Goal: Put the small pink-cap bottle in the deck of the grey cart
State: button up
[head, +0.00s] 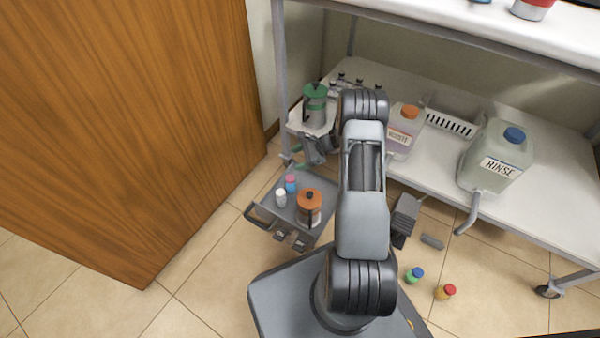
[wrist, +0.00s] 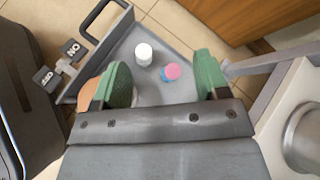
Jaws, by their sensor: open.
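The small pink-cap bottle (head: 291,183) has a blue body and stands on the deck of the grey cart (head: 318,182). In the wrist view the bottle (wrist: 172,72) stands upright on the bare grey deck (wrist: 185,92), seen between my green fingertips. My gripper (head: 314,147) is open and empty, above the cart's far side next to the shelf. Its fingers also show in the wrist view (wrist: 160,72), spread apart and not touching the bottle. A white bottle (head: 281,197) and a jar with an orange lid (head: 309,206) share the deck.
A wooden panel (head: 120,130) stands at left. Blue-capped (head: 414,275) and red-capped (head: 445,292) bottles are at lower right.

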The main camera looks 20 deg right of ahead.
jog(key=s+a+r+n+g+h, duration=0.2)
jog(key=s+a+r+n, duration=0.25)
jog(key=r, duration=0.35)
jog(key=s+a+r+n+g+h, duration=0.1)
jog(key=s+a+r+n, duration=0.35)
jog(key=r, duration=0.45)
jog(key=s+a+r+n+h, duration=0.1)
jog(key=s+r+n+h, duration=0.2)
jog(key=s, duration=0.4)
jog(key=s+a+r+n+t+h, duration=0.1)
jog(key=s+r+n+h, duration=0.2)
jog(key=s+r+n, duration=0.2)
jog(key=s+n, duration=0.2)
jog(key=s, duration=0.1)
jog(key=shift+r+h, duration=0.3)
jog(key=w+r+t+h+p, duration=0.1)
jog(key=w+r+p, duration=0.1)
jog(key=r+p, duration=0.6)
jog(key=w+r+p, duration=0.3)
jog(key=r+p, duration=0.4)
jog(key=r, duration=0.3)
jog(key=s+r+p, duration=0.2)
jog(key=r+p, duration=0.8)
jog(key=p, duration=0.1)
jog(key=s+r+y+p, duration=0.1)
jog(key=s+r+p, duration=0.2)
jog(key=r+p, duration=0.8)
jog(key=shift+a+r, duration=0.15)
jog(key=shift+r, duration=0.15)
jog(key=shift+s, duration=0.1)
